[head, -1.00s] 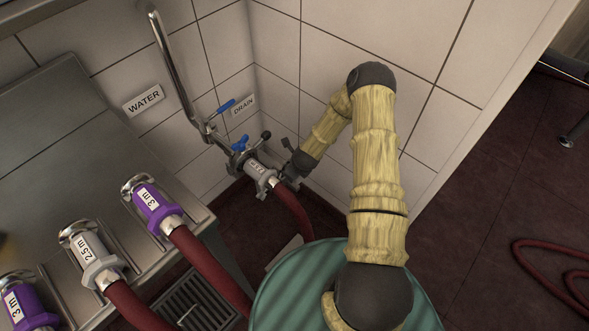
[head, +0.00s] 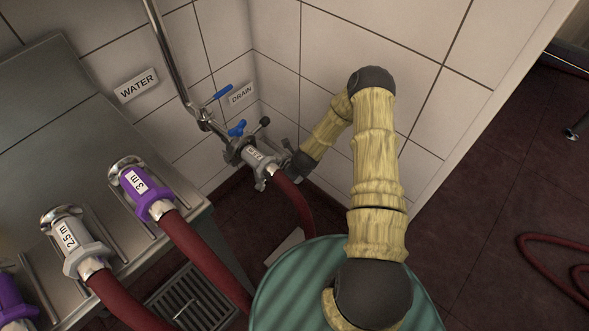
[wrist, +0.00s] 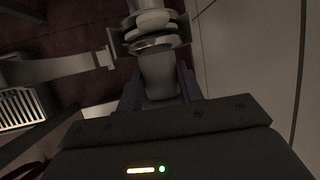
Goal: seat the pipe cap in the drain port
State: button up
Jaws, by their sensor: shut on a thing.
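In the wrist view my gripper (wrist: 160,95) is shut on a smooth grey rounded piece (wrist: 160,75), probably the pipe cap, though its shape is partly hidden. A shiny ring and a pale ringed metal fitting (wrist: 150,20) stand just beyond it. I cannot tell whether the piece touches or sits in that fitting. In the head view my gripper (head: 292,162) is beside the pipework under the DRAIN sign (head: 242,95). A grey labelled hose coupling (head: 258,162) with a red hose is there, just left of the gripper. The drain port opening is not clearly visible.
Blue-handled valves (head: 237,129) are close above the coupling. Purple (head: 142,188) and grey (head: 72,242) hose couplings lie on the steel bench at left. A green drum top (head: 290,285) is below my arm. Tiled walls enclose the corner; a floor grate (head: 190,300) lies lower left.

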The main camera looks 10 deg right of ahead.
jog(key=shift+f, duration=0.15)
dwell(0.5)
jog(key=o, duration=1.2)
jog(key=p+v, duration=0.4)
jog(key=v, duration=1.3)
